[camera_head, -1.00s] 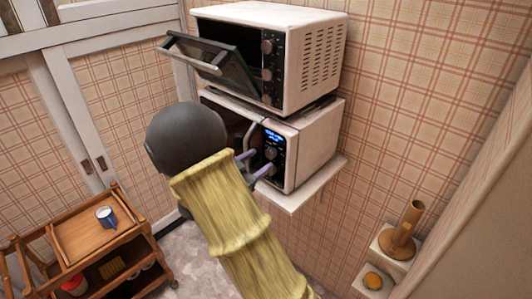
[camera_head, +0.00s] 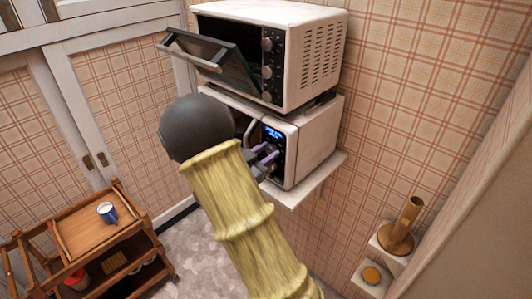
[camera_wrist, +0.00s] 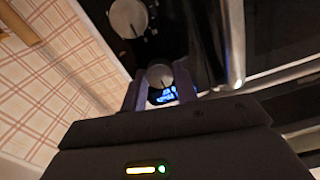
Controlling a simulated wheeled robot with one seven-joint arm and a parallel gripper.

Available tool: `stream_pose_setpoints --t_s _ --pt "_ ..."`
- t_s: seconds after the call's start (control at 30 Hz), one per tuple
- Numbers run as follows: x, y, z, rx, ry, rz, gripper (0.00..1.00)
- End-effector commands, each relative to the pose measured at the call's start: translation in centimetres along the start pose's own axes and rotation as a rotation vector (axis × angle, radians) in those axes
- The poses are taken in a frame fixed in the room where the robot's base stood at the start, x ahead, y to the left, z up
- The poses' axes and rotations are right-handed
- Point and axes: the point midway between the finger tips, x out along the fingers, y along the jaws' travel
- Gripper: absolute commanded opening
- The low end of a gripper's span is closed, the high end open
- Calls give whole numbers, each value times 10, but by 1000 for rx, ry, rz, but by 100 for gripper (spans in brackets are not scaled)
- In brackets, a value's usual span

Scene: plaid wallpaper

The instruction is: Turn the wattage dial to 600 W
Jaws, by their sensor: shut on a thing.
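The white microwave (camera_head: 312,140) has a black front panel with a lit blue display (camera_head: 273,134); the display also shows in the wrist view (camera_wrist: 168,94). A round silver dial (camera_wrist: 160,75) sits beside this display, between the two purple fingers of my gripper (camera_wrist: 159,84). My gripper (camera_head: 268,155) is shut on this dial. A second, larger silver dial (camera_wrist: 128,18) is on the same panel, apart from the fingers. The dial's pointer setting and the wattage markings are too small to read. In the head view my fingers mostly cover the dials.
A toaster oven (camera_head: 310,55) with its door (camera_head: 210,62) tilted open stands on top of the microwave. The microwave's handle (camera_wrist: 232,40) runs close beside the fingers. A wall shelf (camera_head: 312,183) supports both appliances. A wooden cart (camera_head: 90,235) stands at lower left.

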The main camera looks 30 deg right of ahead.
Motion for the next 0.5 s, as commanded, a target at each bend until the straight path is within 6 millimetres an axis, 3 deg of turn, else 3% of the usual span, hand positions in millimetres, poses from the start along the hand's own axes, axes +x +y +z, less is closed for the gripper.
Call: stream_pose_setpoints --t_s 0.5 --pt "-1 0 5 203 0 -5 7"
